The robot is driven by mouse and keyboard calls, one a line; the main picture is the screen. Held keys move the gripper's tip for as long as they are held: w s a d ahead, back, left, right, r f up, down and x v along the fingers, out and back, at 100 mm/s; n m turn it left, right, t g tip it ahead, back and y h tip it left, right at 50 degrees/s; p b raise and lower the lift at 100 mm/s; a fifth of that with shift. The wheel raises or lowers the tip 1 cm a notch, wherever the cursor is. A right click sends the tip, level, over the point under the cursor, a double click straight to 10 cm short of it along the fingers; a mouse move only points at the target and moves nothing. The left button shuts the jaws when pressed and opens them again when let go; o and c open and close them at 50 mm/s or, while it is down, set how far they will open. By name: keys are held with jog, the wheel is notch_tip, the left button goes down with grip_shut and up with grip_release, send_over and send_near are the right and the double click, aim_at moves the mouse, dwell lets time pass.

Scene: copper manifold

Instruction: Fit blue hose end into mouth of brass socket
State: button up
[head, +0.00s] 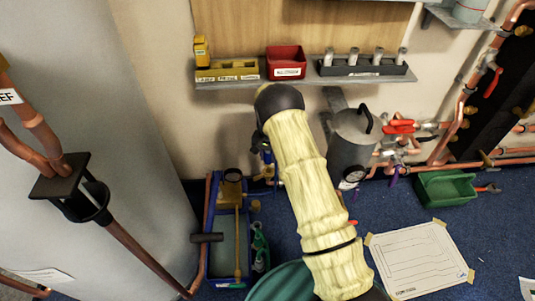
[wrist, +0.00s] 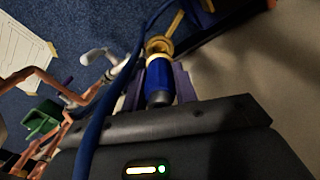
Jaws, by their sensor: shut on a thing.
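In the wrist view my gripper (wrist: 156,88) is shut on the blue hose end (wrist: 159,75), a blue cylinder with a dark collar between two purple-grey fingers. The brass socket (wrist: 158,46) is a brass ring just beyond the hose end's tip and roughly in line with it. I cannot tell whether the tip touches the mouth or is inside it. The blue hose (wrist: 98,125) loops past the left side of my gripper. In the head view my sleeved arm hides most of my gripper and the socket.
A wall shelf (head: 230,84) carries a red bin (head: 286,62) and a dark rack (head: 362,69). A grey tank (head: 350,145) and copper pipes (head: 445,140) stand right of my arm. A green tray (head: 445,188) and a paper sheet (head: 418,258) lie on the blue floor.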

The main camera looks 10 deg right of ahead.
aim_at(268, 164)
jog(key=shift+f, duration=0.35)
dwell(0.3)
jog(key=shift+f+b, duration=0.65)
jog(key=shift+f, duration=0.75)
jog(key=shift+f, duration=0.75)
dwell(0.7)
jog(key=o, duration=1.1)
jog(key=shift+o, duration=0.2)
notch_tip(268, 164, up, 8)
jog(key=p, duration=0.3)
jog(key=shift+f, duration=0.2)
